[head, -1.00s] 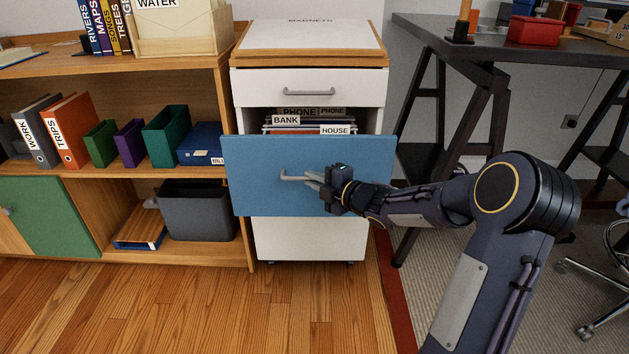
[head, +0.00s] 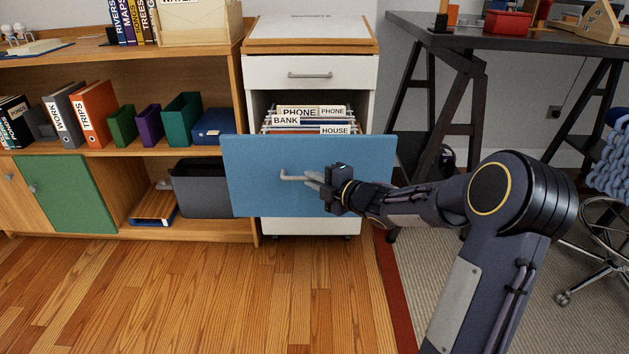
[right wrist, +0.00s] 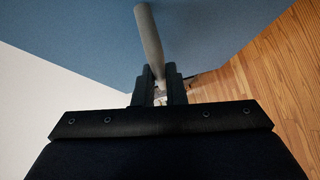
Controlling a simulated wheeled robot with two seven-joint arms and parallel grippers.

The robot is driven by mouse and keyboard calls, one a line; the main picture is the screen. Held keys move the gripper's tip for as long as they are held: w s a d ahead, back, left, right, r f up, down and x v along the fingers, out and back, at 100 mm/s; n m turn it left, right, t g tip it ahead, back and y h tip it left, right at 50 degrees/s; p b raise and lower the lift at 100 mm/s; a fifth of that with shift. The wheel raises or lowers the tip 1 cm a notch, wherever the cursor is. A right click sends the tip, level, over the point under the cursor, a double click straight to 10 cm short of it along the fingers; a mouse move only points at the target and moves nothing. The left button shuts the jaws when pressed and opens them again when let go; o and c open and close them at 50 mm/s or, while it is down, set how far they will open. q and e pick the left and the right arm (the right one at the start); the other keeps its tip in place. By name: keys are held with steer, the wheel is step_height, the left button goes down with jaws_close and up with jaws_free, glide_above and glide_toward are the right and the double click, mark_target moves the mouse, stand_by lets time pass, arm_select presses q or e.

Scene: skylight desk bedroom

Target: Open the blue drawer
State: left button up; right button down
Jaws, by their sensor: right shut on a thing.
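The blue drawer (head: 255,195) stands pulled out from the white cabinet (head: 310,227). Hanging files with labels such as PHONE, BANK and HOUSE show inside it, behind the blue front. Its grey bar handle (head: 291,178) is on the middle of the front. My right gripper (head: 312,180) is shut on the handle's right part. In the right wrist view the grey handle (right wrist: 149,38) runs down between the two dark fingers (right wrist: 158,88), with the blue front (right wrist: 95,35) behind it. My left gripper is not in view.
A wooden shelf unit (head: 205,150) with books, folders and a grey bin (head: 200,190) stands at left. A white drawer (head: 308,72) above is shut. A dark desk (head: 440,33) and a chair (head: 610,165) stand at right. Wood floor (head: 200,290) in front is clear.

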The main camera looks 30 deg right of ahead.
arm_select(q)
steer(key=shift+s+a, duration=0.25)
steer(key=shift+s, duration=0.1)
arm_select(e)
steer(key=shift+s+a, duration=0.2)
steer(key=shift+s, duration=0.15)
steer(key=c, duration=1.5)
jaws_free()
